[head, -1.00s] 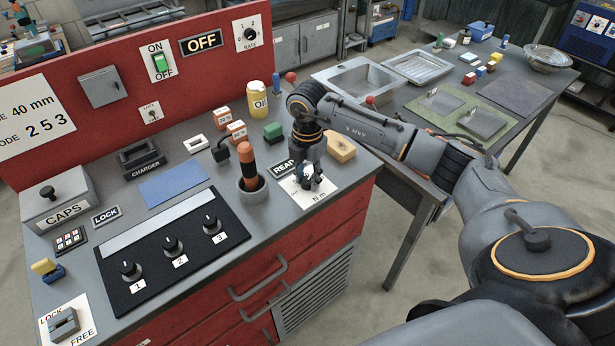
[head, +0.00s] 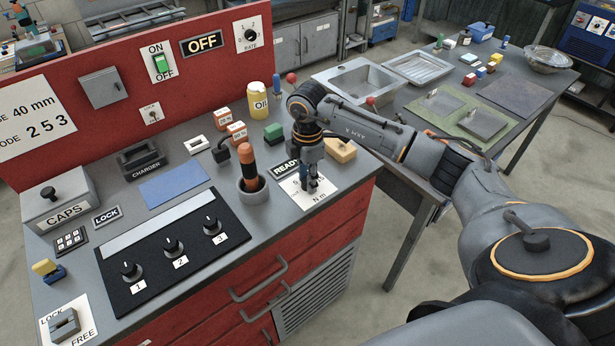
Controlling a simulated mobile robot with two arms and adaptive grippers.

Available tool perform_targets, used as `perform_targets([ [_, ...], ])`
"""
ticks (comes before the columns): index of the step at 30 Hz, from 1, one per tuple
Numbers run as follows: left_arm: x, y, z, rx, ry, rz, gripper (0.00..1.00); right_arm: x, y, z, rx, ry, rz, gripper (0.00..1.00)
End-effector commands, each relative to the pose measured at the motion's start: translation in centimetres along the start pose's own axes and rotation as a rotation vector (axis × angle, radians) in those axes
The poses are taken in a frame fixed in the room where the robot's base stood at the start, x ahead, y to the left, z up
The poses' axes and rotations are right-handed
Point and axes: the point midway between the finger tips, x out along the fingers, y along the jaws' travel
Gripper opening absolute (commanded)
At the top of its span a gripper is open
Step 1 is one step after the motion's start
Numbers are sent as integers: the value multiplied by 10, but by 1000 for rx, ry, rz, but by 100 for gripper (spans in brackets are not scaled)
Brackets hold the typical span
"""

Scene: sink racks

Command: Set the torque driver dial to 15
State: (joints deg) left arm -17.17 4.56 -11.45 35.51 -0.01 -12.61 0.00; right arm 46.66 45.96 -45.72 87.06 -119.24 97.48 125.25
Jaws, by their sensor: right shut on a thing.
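A white plate (head: 322,191) marked "N m" lies at the right front of the grey bench. My right gripper (head: 312,186) points down onto this plate and is shut on the dial there. The fingers hide the dial, and I cannot read its setting or the scale marks. The torque driver (head: 247,160), with an orange and black handle, stands upright in a round grey holder left of the plate. A "READY" label (head: 285,170) lies between them. My left gripper is not in view.
A panel with three numbered knobs (head: 172,245) lies left of the driver.

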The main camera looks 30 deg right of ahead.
Motion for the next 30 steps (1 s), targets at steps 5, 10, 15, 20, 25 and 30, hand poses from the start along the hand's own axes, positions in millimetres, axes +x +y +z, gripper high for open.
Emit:
perform_targets([
  [5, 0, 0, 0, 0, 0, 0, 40, -1, 1, 0, 3, 0, 2, 2],
  [10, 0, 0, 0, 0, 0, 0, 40, -1, 1, 0, 3, 0, 2, 43],
  [15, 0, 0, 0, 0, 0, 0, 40, 0, 0, 0, 2, 0, 1, 56],
  [20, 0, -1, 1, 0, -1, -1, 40, 0, 0, 0, 1, 0, 1, 56],
  [25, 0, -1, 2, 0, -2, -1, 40, -11, 1, 0, 1, 1, 4, 56],
  [30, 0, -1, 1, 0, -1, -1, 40, -43, 2, 0, 1, 0, 6, 56],
])
